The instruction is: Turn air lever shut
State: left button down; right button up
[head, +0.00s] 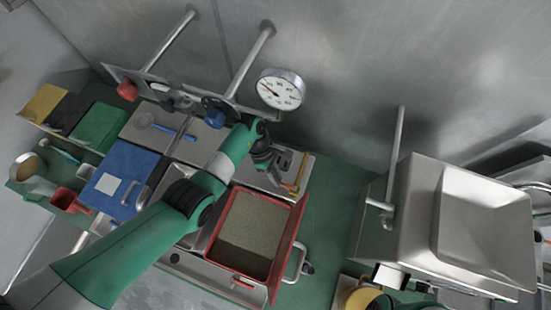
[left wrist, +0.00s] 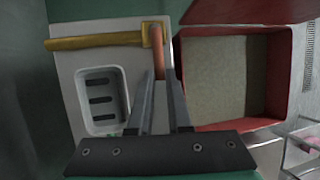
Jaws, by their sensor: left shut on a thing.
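The air lever shows in the left wrist view as a yellow handle (left wrist: 95,41) with an orange-red bar (left wrist: 157,48) at its right end. It lies over a pale plate (left wrist: 68,75) with a slotted grey inset. In the head view the lever (head: 301,172) is right of my left gripper (head: 279,178), beside the red-rimmed bin. In the left wrist view my left gripper (left wrist: 160,80) is shut on the orange-red bar, whose near end is between the fingertips. The fingers hide part of it. My right gripper is not in view.
The red-rimmed bin (head: 296,237) with grainy contents is close to the gripper. A pressure gauge (head: 281,89) and a blue knob (head: 215,119) stand behind. A blue box (head: 126,167) is left, and a steel sink unit (head: 422,187) is right.

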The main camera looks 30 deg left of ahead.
pick_arm(q)
jog(key=c, duration=1.1)
grip_release()
jog(key=shift+r, duration=0.3)
notch_tip(320, 180, up, 3)
jog(key=shift+p, duration=0.9)
jog(key=s+d+r+p, duration=0.1)
jog(key=s+r+p, duration=0.2)
jog(key=s, duration=0.1)
jog(key=s+d+r+p, duration=0.2)
jog(key=s+r+p, duration=0.1)
jog(key=s, duration=0.1)
jog(key=s+d+r+p, duration=0.1)
jog(key=s+r+p, duration=0.2)
jog(key=s, duration=0.2)
jog(key=shift+s+d+r, duration=0.1)
jog(key=shift+d+r, duration=0.1)
jog(key=shift+d, duration=0.1)
